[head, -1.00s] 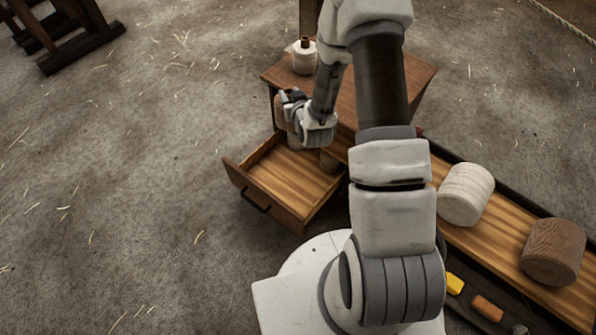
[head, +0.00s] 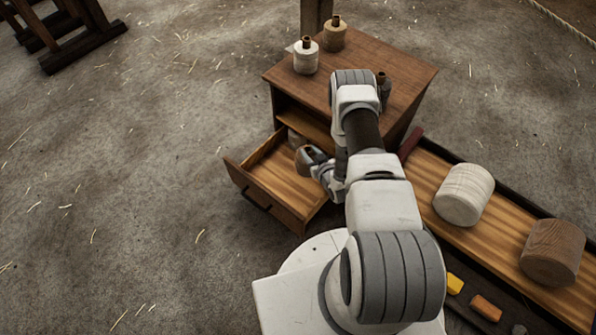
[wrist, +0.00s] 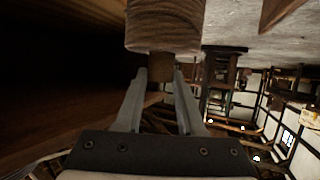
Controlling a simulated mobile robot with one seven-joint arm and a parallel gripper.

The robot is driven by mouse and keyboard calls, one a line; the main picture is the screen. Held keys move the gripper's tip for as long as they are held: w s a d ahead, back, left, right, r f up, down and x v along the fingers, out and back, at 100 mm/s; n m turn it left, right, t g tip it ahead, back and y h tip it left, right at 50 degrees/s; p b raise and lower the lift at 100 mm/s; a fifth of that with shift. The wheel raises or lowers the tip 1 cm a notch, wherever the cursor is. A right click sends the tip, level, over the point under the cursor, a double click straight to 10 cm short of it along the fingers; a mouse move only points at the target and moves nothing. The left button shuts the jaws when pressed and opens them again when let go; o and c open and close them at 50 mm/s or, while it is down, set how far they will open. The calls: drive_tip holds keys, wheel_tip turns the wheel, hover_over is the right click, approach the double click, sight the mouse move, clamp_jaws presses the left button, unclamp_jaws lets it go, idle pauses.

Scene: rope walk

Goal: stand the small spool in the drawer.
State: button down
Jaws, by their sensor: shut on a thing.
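My gripper (head: 316,157) is low over the open drawer (head: 262,190), near its back right. In the wrist view my gripper (wrist: 160,85) is shut on the narrow wooden neck of a brown spool (wrist: 165,28). The spool's wide body lies beyond the fingertips. In the head view this small spool (head: 302,158) shows at the left of the gripper, looking tilted. Whether it touches the drawer floor cannot be told. The front of the drawer floor is bare.
White (head: 306,56), tan (head: 334,34) and dark (head: 383,86) spools stand on the cabinet top (head: 375,55). My arm hides part of the cabinet. A long tray (head: 490,242) at right holds a white roll (head: 464,194) and a brown roll (head: 552,252).

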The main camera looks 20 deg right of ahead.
drive_tip(key=s+f+y, duration=0.1)
drive_tip(key=s+f, duration=0.3)
drive_tip(key=f, duration=0.1)
drive_tip(key=w+a+f+b, duration=0.7)
drive_tip(key=w+f, duration=0.2)
drive_tip(key=f, duration=0.2)
drive_tip(key=shift+a+f+n, duration=0.3)
drive_tip(key=shift+a, duration=0.05)
drive_tip(key=shift+f, duration=0.15)
drive_tip(key=c, duration=0.5)
unclamp_jaws()
